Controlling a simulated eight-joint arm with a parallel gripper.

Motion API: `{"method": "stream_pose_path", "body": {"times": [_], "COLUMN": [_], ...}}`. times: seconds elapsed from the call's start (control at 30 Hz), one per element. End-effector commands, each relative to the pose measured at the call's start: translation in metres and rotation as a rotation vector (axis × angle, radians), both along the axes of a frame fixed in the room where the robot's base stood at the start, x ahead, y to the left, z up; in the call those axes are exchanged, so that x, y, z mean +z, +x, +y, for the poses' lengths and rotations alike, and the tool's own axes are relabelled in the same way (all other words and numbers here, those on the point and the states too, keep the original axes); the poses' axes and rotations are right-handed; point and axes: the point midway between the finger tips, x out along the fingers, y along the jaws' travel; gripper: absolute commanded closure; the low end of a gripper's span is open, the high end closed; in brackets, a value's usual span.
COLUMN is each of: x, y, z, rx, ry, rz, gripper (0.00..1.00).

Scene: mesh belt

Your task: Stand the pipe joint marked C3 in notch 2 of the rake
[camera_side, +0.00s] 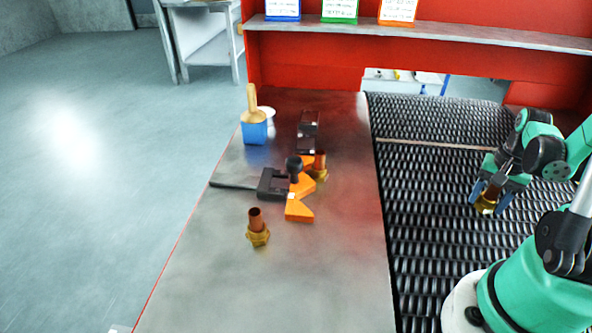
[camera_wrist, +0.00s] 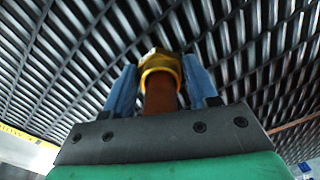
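My gripper (camera_side: 489,199) is over the mesh belt at the right of the side view, its blue fingers closed around a pipe joint (camera_side: 485,207). In the wrist view this joint shows a copper tube and a brass nut (camera_wrist: 161,64) between the fingers (camera_wrist: 160,85). An orange notched piece, apparently the rake (camera_side: 299,210), lies on the table, partly hidden by black parts. A second pipe joint (camera_side: 319,166) stands at its far right side. A third joint (camera_side: 257,230) stands alone nearer the camera. No C3 mark or notch number is readable.
The steel table (camera_side: 330,280) is clear at the front. Black blocks (camera_side: 308,130) and a blue container (camera_side: 254,131) with a wooden-looking handle stand toward the back. The mesh belt (camera_side: 430,180) runs along the table's right. A red frame with a shelf (camera_side: 450,35) closes the back.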

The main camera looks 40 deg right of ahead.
Motion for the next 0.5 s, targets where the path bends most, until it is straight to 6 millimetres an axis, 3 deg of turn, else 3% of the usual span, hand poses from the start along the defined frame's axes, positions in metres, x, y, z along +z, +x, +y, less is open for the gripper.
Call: {"method": "stream_pose_path", "body": {"times": [0.03,0.07,0.5], "x": [0.0002,0.0002,0.0052], "y": [0.0000,0.0000,-0.0001], "z": [0.0000,0.0001,0.0002], "rx": [0.000,0.000,0.000], "ry": [0.000,0.000,0.000], "rz": [0.000,0.000,0.000], "gripper": [0.31,0.22,0.22]}}
